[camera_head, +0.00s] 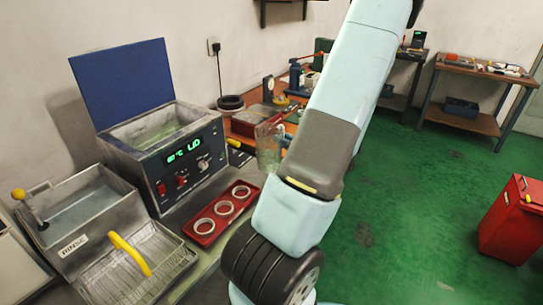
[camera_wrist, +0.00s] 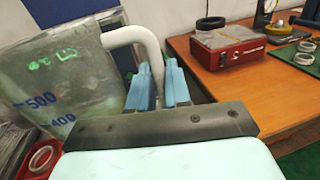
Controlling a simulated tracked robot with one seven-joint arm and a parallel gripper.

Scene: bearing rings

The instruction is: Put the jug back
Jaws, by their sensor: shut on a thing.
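The clear measuring jug (camera_head: 268,148) shows just left of my arm in the head view, between the red ring tray and the orange bench. In the wrist view the jug (camera_wrist: 60,85) fills the left side, with blue marks 500 and 400 and a pale handle (camera_wrist: 135,38). My gripper (camera_wrist: 160,80) is shut on the handle, with its blue fingers on either side. The jug looks roughly upright and empty, though I cannot be sure. In the head view my arm hides the gripper. I cannot tell whether the jug's base touches anything.
A heated tank (camera_head: 190,165) stands with its blue lid (camera_head: 122,82) raised and its display lit. Beside it are a rinse basin (camera_head: 88,240), a wire basket (camera_head: 135,270) and a red tray (camera_head: 206,240) of rings. The orange bench (camera_wrist: 225,85) holds a red box (camera_wrist: 228,48).

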